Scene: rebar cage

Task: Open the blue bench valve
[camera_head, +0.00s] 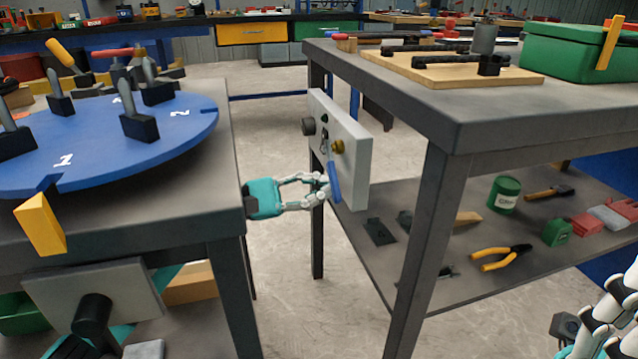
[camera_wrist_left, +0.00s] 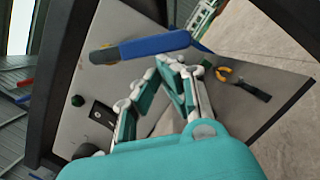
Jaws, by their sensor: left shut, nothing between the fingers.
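The blue valve lever (camera_head: 334,182) is on a pale upright panel (camera_head: 355,160) at the side of the right-hand bench. In the head view it points down, slightly tilted. My left gripper (camera_head: 322,192) is at the lever's lower part, its fingers shut with nothing between them. In the left wrist view the blue lever (camera_wrist_left: 158,46) crosses just beyond the fingertips of my left gripper (camera_wrist_left: 176,66); whether they touch is unclear. Part of my right gripper (camera_head: 606,318) shows at the lower right corner, cut off by the frame; its fingertips are not clear.
A round blue turntable (camera_head: 110,150) with upright tools sits on the left bench. The right bench's lower shelf (camera_head: 440,285) holds yellow-handled pliers (camera_head: 495,258) and a green can (camera_head: 506,194). The panel also carries a dark knob (camera_head: 309,126) and a brass fitting (camera_head: 338,146). Open floor lies between the benches.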

